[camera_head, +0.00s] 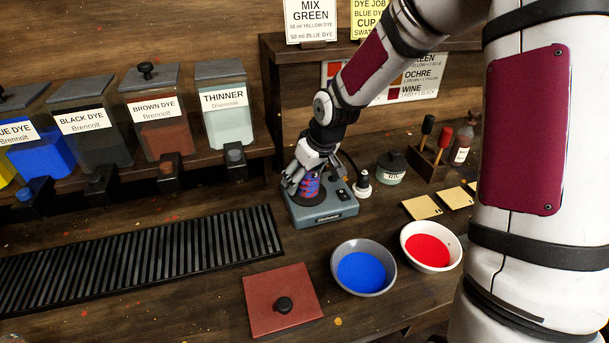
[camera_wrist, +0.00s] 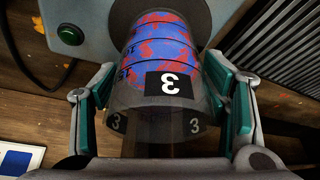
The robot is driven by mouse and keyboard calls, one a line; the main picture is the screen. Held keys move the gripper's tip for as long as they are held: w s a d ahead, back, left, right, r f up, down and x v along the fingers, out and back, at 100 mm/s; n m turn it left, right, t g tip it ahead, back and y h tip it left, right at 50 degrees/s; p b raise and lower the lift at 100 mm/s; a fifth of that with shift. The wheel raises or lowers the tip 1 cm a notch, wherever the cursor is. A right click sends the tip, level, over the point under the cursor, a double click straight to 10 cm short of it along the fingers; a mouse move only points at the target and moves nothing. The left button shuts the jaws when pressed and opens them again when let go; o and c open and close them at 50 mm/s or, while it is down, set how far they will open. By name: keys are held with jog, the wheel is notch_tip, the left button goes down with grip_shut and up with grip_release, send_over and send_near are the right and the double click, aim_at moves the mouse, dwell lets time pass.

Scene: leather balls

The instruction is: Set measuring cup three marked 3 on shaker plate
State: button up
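Measuring cup three (camera_wrist: 150,128) is a see-through cup with a black label reading 3. Red-and-blue mottled colour with dark bands shows in it. In the wrist view it sits between the two teal-padded fingers of my gripper (camera_wrist: 168,100), its base against the round dark shaker plate (camera_wrist: 203,14). In the head view, the cup (camera_head: 310,184) stands on the blue-grey shaker (camera_head: 322,214), and my gripper (camera_head: 312,172) is around it from above. The fingers are very close to the cup's sides; whether they press on it is unclear.
A bowl of blue (camera_head: 362,270) and a bowl of red (camera_head: 431,246) stand in front right of the shaker. A ribbed black grate (camera_head: 150,255) lies left; a small jar (camera_head: 391,168) stands to the right.

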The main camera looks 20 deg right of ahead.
jog(key=p+v, duration=0.3)
jog(key=v, duration=0.8)
jog(key=shift+r, duration=0.25)
jog(key=s+r+m+h, duration=0.1)
jog(key=s+r, duration=0.5)
jog(key=s, duration=0.8)
jog(key=s+r+m, duration=0.3)
jog(key=s+r, duration=0.3)
jog(key=s, duration=0.9)
jog(key=shift+s+a+r+m+t+h, duration=0.2)
jog(key=shift+a+r+m+t+h, duration=0.1)
jog(key=shift+a+h, duration=0.15)
